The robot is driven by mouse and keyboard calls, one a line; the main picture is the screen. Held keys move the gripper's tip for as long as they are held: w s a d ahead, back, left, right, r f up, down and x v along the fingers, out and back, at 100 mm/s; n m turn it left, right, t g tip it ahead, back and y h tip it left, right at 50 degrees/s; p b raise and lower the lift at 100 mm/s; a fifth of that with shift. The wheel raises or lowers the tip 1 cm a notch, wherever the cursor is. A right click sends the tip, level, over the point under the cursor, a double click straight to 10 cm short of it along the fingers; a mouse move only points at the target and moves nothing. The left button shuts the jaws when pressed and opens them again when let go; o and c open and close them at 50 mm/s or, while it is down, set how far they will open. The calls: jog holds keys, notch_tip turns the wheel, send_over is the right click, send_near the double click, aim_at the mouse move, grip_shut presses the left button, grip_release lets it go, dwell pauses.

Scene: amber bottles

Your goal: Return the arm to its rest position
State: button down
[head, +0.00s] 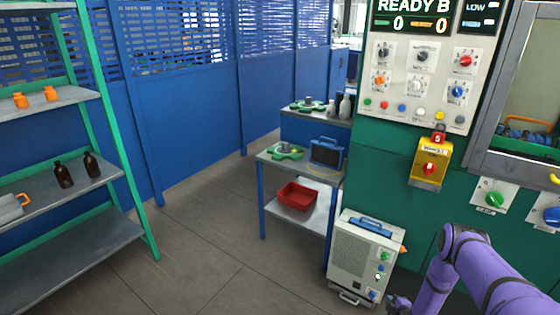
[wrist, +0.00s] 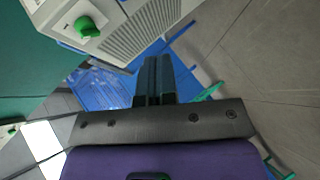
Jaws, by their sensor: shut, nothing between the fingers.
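My purple arm (head: 480,270) shows at the lower right in the head view, bent low in front of the green machine. My gripper (wrist: 153,62) is in the middle of the wrist view, its two dark fingers together with nothing between them. In the head view only a dark part near the gripper end shows at the bottom edge, beside the grey cabinet. Two amber bottles (head: 63,175) (head: 92,165) stand upright on the left shelf's middle board, far from my arm.
The grey cabinet (head: 350,262) stands on the floor close to my arm; it also shows in the wrist view (wrist: 130,45). The green machine (head: 410,170) is behind. A blue-legged cart (head: 262,205) holds a red bin (head: 297,196). The floor (head: 190,250) at centre left is clear.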

jog(key=w+d+r+m+g, duration=0.1)
jog(key=w+r, duration=0.4)
jog(key=r, duration=0.4)
jog(key=w+d+r+m+h, duration=0.1)
jog(key=w+r, duration=0.4)
jog(key=r, duration=0.4)
jog(key=w+d+r+m+g, duration=0.1)
jog(key=w+r, duration=0.4)
jog(key=r, duration=0.4)
jog(key=s+a+r+m+g+h, duration=0.1)
jog(key=a+r+m, duration=0.1)
jog(key=r, duration=1.3)
jog(key=s+a+r+m+g, duration=0.1)
jog(key=s+a+r+m, duration=0.15)
jog(key=r, duration=1.35)
jog(key=s+a+r+m+g, duration=0.15)
jog(key=s+a+r, duration=0.25)
jog(key=s+r, duration=0.65)
jog(key=s+a+r+m, duration=0.2)
jog(key=s+a+r, duration=0.2)
jog(key=s+r, duration=0.65)
jog(key=s+a+r+m+g, duration=0.1)
jog(key=s+a+r+m, duration=0.1)
jog(key=s, duration=1.1)
jog(key=s+a+r+m+g, duration=0.1)
jog(key=s+a+r+m, duration=0.1)
jog(key=s, duration=1.2)
jog(key=shift+a+y, duration=0.4)
jog(key=shift+a, duration=0.5)
